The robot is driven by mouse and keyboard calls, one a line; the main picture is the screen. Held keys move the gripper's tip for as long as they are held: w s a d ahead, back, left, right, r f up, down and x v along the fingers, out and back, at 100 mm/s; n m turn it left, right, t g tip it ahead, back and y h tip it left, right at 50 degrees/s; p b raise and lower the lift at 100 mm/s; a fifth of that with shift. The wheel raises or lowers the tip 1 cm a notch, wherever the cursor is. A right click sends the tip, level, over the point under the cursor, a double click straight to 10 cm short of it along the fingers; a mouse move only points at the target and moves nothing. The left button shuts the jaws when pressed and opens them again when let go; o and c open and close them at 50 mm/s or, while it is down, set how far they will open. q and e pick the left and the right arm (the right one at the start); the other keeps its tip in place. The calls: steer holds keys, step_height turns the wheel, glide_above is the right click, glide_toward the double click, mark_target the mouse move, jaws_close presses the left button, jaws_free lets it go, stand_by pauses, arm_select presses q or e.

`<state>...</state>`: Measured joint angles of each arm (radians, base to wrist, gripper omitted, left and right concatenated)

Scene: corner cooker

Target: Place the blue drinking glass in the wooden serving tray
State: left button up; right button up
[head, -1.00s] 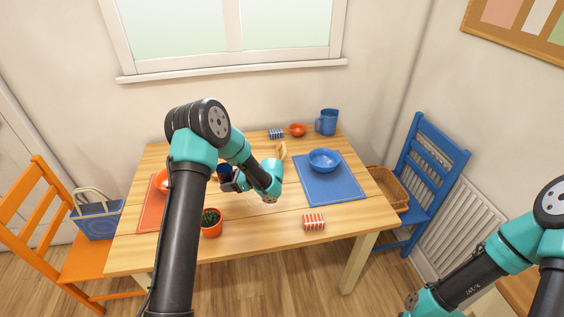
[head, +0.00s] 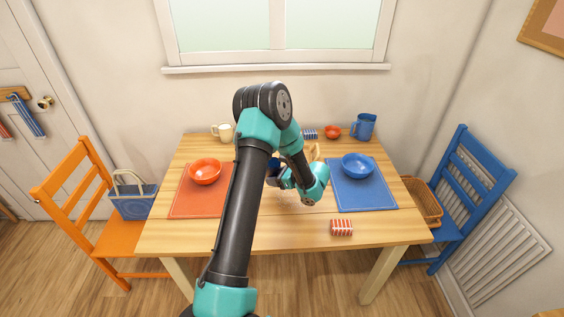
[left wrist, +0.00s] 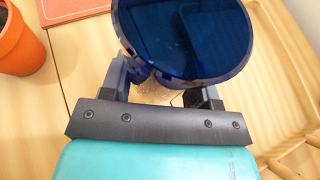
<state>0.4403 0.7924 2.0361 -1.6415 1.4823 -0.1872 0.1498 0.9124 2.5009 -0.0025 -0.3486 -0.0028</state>
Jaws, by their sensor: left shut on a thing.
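My left gripper (head: 275,177) is shut on the blue drinking glass (head: 273,162), over the middle of the table. In the left wrist view the dark blue glass (left wrist: 190,35) sits between the fingers of my left gripper (left wrist: 160,90), its wide round rim towards the camera. A light wooden piece that looks like the serving tray (left wrist: 285,75) lies to the right of the glass there, with raised edges. In the head view my arm hides most of it; a wooden part (head: 314,152) shows behind the wrist. My right gripper is out of view.
An orange bowl (head: 205,171) is on an orange mat (head: 190,205) at left, a blue bowl (head: 357,166) on a blue mat (head: 365,195) at right. An orange pot (left wrist: 20,40) is left of the glass. A striped box (head: 341,228) lies in front.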

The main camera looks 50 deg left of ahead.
arm_select(q)
steer(key=w+a, duration=0.3)
steer(key=a, duration=0.1)
steer(key=w+a+f, duration=0.1)
steer(key=w+a, duration=0.6)
steer(key=a, duration=0.1)
steer(key=shift+w+a+f, duration=0.15)
steer(key=shift+f, duration=0.1)
steer(key=shift+f, duration=1.75)
steer(key=shift+f, duration=0.1)
steer(key=o, duration=1)
steer(key=v, duration=1.2)
